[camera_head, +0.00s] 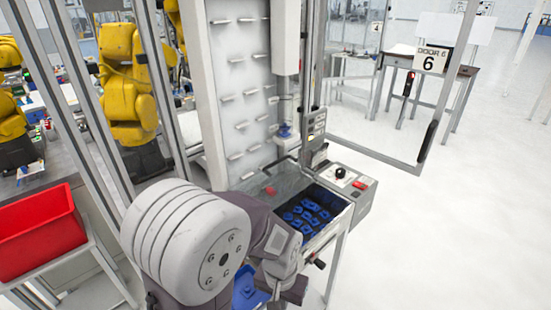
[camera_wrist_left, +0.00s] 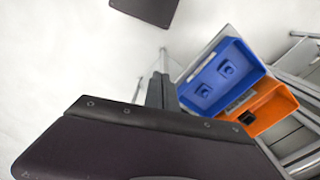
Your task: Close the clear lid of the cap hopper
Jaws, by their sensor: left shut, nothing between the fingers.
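The open-topped hopper (camera_head: 345,218) holds several blue caps (camera_head: 305,212) in the machine's front shelf. In the head view the fingertips are hard to make out. My right gripper is in neither view.
A control box with a black knob (camera_head: 340,173) stands right of the hopper. A black-knobbed handle (camera_head: 318,264) sticks out below it. A blue bin (camera_wrist_left: 222,75) and orange bin (camera_wrist_left: 265,108) are beyond my gripper. A red bin (camera_head: 40,228) is left.

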